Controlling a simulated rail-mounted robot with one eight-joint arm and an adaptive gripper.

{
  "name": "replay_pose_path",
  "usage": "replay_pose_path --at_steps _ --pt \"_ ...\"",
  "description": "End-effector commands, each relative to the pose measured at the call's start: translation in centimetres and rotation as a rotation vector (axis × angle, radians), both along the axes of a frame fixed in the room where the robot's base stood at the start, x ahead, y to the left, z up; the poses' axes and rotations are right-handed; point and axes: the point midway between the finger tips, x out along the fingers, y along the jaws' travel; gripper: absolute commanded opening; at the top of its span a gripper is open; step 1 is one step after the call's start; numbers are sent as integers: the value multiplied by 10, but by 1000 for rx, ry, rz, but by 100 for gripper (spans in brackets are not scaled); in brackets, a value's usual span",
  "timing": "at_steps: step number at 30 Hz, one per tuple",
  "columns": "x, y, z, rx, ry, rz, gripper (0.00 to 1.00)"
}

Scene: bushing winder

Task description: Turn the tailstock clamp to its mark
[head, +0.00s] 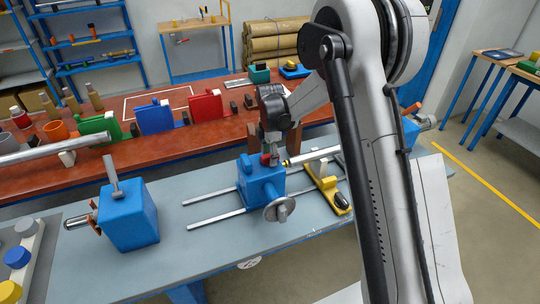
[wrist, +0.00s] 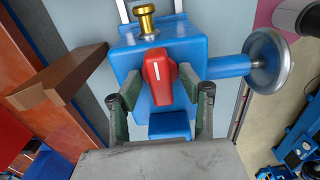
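The tailstock is a blue block (head: 262,184) on two rails on the grey bench; it fills the upper middle of the wrist view (wrist: 195,45). Its clamp is a red lever knob (wrist: 158,84) with a short white line near its upper end, pointing roughly up in the wrist view. The knob shows small and partly hidden in the head view (head: 265,158). My gripper (wrist: 161,76) is open, with one finger on each side of the red knob. Narrow gaps seem to show beside it; contact is not clear. I cannot make out a separate target mark.
A brass knob (wrist: 147,20) stands on the tailstock beyond the clamp. A handwheel (wrist: 267,60) sticks out at its side. A brown block (wrist: 60,78) stands left of my gripper. Another blue block (head: 130,215) stands at the bench's left. A yellow-based fixture (head: 328,190) lies right of the tailstock.

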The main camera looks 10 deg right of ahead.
Motion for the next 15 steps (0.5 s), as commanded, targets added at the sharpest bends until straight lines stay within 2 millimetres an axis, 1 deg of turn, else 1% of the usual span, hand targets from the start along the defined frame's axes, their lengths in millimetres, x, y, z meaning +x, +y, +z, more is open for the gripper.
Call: replay_pose_path --at_steps 1,2,10,15 --pt "0 0 0 0 0 0 40" --pt "0 0 0 0 0 0 37" --pt "0 0 0 0 0 0 1" --pt "0 0 0 0 0 -3 0"
